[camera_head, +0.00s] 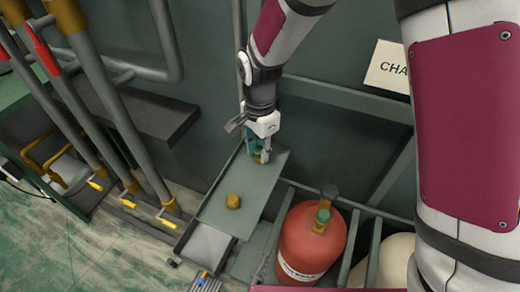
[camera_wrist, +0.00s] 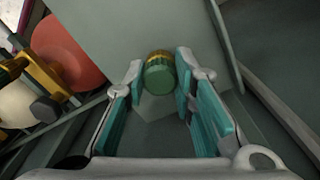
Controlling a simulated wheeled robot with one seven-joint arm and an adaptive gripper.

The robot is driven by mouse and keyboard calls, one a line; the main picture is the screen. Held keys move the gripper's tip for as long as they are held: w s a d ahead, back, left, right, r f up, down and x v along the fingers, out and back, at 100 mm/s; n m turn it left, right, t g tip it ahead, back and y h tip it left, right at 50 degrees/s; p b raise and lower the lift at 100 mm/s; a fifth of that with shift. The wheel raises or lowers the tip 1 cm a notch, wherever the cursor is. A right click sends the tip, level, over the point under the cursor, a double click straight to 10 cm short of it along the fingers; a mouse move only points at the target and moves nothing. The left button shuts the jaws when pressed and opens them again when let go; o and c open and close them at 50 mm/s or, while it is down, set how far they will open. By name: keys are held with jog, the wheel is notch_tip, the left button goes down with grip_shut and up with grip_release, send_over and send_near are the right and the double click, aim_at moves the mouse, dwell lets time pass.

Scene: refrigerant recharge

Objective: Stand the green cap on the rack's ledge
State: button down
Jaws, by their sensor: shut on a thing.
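In the head view my gripper (camera_head: 258,152) points down at the far end of the rack's grey-green ledge (camera_head: 215,212). Only a little of the green cap (camera_head: 257,157) shows there between the fingers. I cannot tell whether the cap touches the ledge. A brass cap (camera_head: 233,201) stands on the ledge, nearer the camera and apart from my gripper.
A red cylinder (camera_head: 312,245) with a valve stands in the rack right of the ledge, with a pale cylinder (camera_head: 396,262) beyond it. Grey pipes (camera_head: 120,110) with yellow-tipped handles run at the left. A dark shelf (camera_head: 150,115) juts from the wall. Bare ledge surrounds the brass cap.

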jog(key=shift+f, duration=0.15)
jog(key=c, duration=1.3)
grip_release()
jog(key=shift+c, duration=0.2)
notch_tip(320, 180, up, 12)
jog(key=p, duration=0.3)
jog(key=shift+r+p, duration=0.2)
jog(key=shift+p, duration=0.2)
